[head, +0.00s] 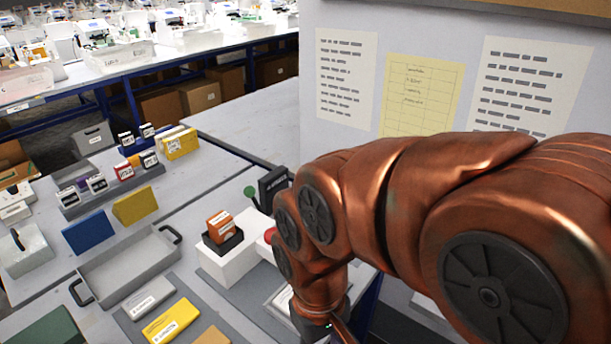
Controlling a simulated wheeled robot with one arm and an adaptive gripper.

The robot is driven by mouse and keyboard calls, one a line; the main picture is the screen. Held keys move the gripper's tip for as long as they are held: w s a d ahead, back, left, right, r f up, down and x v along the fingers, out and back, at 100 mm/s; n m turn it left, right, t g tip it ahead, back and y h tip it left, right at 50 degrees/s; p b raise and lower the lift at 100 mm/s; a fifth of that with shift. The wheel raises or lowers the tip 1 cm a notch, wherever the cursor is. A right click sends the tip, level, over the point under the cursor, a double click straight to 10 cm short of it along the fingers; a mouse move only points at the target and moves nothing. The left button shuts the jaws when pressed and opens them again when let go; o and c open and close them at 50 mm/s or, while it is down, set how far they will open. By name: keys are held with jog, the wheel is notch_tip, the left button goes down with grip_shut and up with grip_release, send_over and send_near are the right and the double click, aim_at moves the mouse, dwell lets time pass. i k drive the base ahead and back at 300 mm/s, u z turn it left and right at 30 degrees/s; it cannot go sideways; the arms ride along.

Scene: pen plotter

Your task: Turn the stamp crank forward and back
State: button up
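A white machine (232,255) stands on the bench left of my arm, with an orange and black stamp block (222,227) on top. Behind it is a black unit (272,184). A green round knob (250,191) on a thin dark rod sits beside this unit and looks like the crank handle. A red part (270,235) shows at the machine's right side, partly behind my arm. My copper arm comes in from the right and bends down in front of the machine. My gripper (326,325) is at the bottom edge, only its dark upper part showing; its fingers are hidden.
A grey tray (128,270) with black handles lies left of the machine. Several stamps stand on a grey rack (112,194) behind it. Yellow and grey labelled blocks (172,321) lie in front. A pale panel (400,35) with paper sheets rises behind my arm.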

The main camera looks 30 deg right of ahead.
aim_at(249, 191)
jog(key=z, duration=0.3)
jog(key=k, duration=1)
jog(key=z, duration=1.2)
jog(key=i, duration=1.05)
jog(key=u, duration=2.45)
jog(key=i, duration=0.5)
jog(key=z, duration=0.15)
